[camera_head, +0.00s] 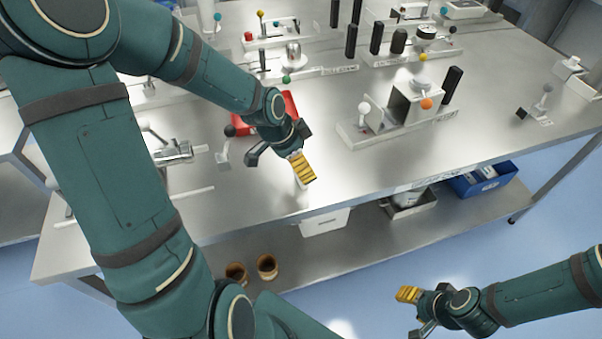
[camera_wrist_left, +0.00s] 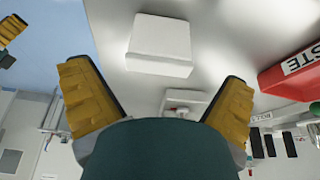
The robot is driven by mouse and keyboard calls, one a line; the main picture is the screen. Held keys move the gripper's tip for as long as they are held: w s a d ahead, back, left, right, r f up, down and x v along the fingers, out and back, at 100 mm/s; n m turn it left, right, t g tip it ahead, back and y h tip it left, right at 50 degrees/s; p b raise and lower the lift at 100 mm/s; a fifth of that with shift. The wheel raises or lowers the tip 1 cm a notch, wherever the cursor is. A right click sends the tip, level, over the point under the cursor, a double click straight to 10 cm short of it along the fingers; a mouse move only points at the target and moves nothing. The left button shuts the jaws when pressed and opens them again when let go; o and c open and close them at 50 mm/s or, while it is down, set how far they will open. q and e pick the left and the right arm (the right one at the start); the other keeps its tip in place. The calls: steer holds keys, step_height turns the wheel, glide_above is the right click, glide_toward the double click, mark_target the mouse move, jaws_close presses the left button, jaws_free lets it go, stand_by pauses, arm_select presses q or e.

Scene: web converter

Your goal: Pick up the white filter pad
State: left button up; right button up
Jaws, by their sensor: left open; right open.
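The white filter pad (camera_wrist_left: 159,46) appears as a pale block on the metal table, ahead of my left fingers in the left wrist view. In the head view, it is mostly or wholly hidden by my left gripper (camera_head: 283,165), which hangs over the table near its front edge. My left gripper also shows in the left wrist view (camera_wrist_left: 160,98), with its yellow-padded fingers wide apart and nothing between them. My right gripper (camera_head: 411,313) is open and empty, beyond the table's front edge at the lower right.
A red waste tray (camera_head: 290,104) lies just behind my left gripper; it also shows in the left wrist view (camera_wrist_left: 290,76). A metal fixture (camera_head: 405,108) with coloured knobs stands to the right. A blue bin (camera_head: 482,180) sits on the lower shelf. The right front tabletop is mostly clear.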

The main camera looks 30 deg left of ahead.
arm_select(q)
steer(key=b+x, duration=0.1)
steer(key=x, duration=0.2)
steer(key=shift+s+f, duration=0.15)
steer(key=shift+f, duration=0.15)
steer(key=c, duration=1)
